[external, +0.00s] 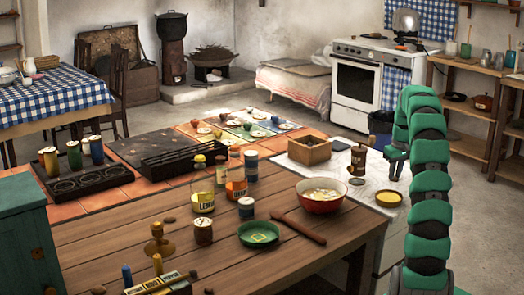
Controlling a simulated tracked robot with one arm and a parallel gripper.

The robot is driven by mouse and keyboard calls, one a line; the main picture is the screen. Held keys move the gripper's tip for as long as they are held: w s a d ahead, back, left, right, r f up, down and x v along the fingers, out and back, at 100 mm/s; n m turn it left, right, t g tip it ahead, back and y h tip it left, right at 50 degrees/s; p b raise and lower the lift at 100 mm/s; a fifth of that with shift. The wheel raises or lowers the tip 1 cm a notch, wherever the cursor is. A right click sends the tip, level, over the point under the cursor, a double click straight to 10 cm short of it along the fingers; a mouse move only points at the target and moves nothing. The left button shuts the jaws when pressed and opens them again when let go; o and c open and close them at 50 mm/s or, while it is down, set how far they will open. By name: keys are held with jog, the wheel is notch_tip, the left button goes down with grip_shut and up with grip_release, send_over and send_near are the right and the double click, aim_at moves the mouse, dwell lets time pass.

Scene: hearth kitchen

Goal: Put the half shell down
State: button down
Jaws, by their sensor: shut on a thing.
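My gripper (393,171) hangs at the end of my green and black arm, low over the right end of the white-topped counter (335,168). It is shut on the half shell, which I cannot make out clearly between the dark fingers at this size. To the left of my gripper a dark brown jar-like thing (357,160) with a pale band stands on the counter. A small dark round thing (357,182) lies just in front of it.
A yellow round dish (388,198) lies near the counter's right edge. A wooden box (309,150) stands at its back left. A red bowl (320,196) stands near the wooden table's (180,240) right end. A green dish (259,235) and several jars crowd this table. Clear white counter shows between things.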

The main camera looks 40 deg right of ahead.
jog(key=c, duration=1.3)
grip_release()
notch_tip(320, 180, up, 12)
jog(key=s+p, duration=0.1)
jog(key=p, duration=0.2)
jog(key=w+a+r+n+t+h, duration=0.1)
jog(key=w+a+r+t, duration=0.35)
jog(key=a+r, duration=0.75)
jog(key=w+a+r+n+t+h, duration=0.1)
jog(key=w+a+r+t, duration=0.1)
jog(key=w+a+r, duration=0.75)
jog(key=s+a+r+t+y, duration=0.1)
jog(key=s+a+r+t, duration=0.1)
jog(key=s+a+r, duration=0.2)
jog(key=s+a+r+n+t, duration=0.1)
jog(key=s+a+r+t, duration=0.2)
jog(key=a+r, duration=0.8)
jog(key=s+a+r+t+y, duration=0.1)
jog(key=s+a+r, duration=0.4)
jog(key=a, duration=0.6)
jog(key=shift+s+a+r+t+y, duration=0.1)
jog(key=shift+a+r+t+y, duration=0.05)
jog(key=shift+r+t, duration=0.4)
jog(key=shift+s+a+r+t+y, duration=0.15)
jog(key=shift+r+t, duration=0.15)
jog(key=shift+r, duration=0.3)
